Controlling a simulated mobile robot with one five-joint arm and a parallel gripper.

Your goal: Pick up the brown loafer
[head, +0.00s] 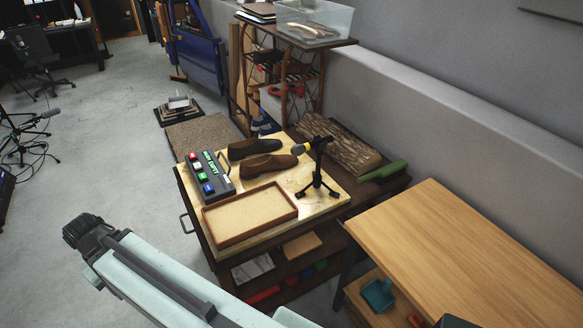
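The brown loafer (268,167) lies on the light top of a small cart (325,203), between a darker shoe and a shallow tray. Its toe points left. A darker, nearly black-brown shoe (254,149) lies just behind it, toe also to the left. A pale arm link of mine with a black joint at its end crosses the lower left, well in front of the cart. My gripper's fingers do not show.
An empty wooden-rimmed tray (250,236) lies in front of the loafer. A box with coloured buttons (209,176) stands left, a black microphone stand (318,168) right. A wooden table (470,250) is at lower right. The floor left of the cart is clear.

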